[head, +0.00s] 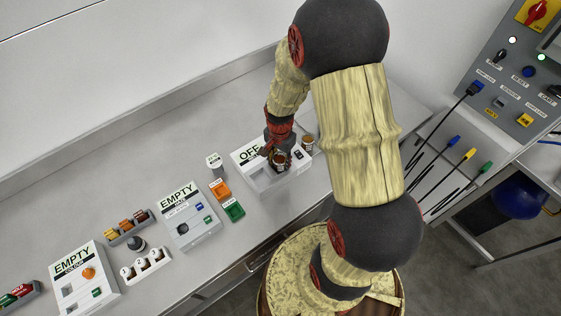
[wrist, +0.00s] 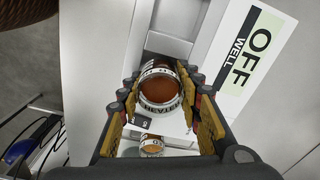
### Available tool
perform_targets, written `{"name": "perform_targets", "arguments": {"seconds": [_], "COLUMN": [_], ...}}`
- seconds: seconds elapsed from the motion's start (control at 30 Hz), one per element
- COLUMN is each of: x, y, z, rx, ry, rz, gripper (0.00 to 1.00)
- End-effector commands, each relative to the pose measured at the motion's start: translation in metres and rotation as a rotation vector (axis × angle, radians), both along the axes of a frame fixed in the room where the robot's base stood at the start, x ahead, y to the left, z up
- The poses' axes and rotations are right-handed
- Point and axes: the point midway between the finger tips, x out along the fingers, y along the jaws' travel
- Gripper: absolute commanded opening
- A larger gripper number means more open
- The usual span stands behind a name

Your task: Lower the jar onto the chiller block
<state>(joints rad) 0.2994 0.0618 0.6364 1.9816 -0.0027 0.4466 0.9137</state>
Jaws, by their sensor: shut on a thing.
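A jar with amber-brown contents and a white lettered band (wrist: 160,88) is between the fingers of my gripper (wrist: 163,100). In the head view the held jar (head: 281,159) is over the white block marked OFF and WELL (head: 243,157), which appears to be the chiller block. The block's label also shows in the wrist view (wrist: 250,45). My gripper (head: 277,153) is shut on the jar. I cannot tell whether the jar's base touches the block.
A second banded brown jar (head: 308,143) stands at the block's right side. White EMPTY stations (head: 190,220) stand farther left. The bench behind is clear.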

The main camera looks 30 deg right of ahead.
Motion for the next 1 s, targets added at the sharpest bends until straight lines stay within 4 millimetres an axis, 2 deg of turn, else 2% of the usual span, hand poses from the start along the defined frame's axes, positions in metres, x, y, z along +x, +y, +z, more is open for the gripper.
{"name": "perform_targets", "arguments": {"seconds": [0.03,0.17,0.2,0.3,0.4,0.47,0.57,1.0], "x": [-0.0123,-0.0129,-0.0130,-0.0133,-0.0140,-0.0139,-0.0134,-0.0114], "y": [0.0038,0.0040,0.0041,0.0040,0.0041,0.0041,0.0039,0.0036], "z": [-0.0199,-0.0206,-0.0208,-0.0210,-0.0207,-0.0200,-0.0184,-0.0151], "rx": [0.008,0.009,0.009,0.009,0.009,0.009,0.009,0.008], "ry": [0.024,0.026,0.026,0.026,0.028,0.028,0.028,0.024], "rz": [-0.001,-0.001,-0.001,-0.001,-0.001,-0.001,-0.001,0.000], "gripper": [0.04,0.04,0.36,0.41,0.52,0.51,0.56,0.56]}}
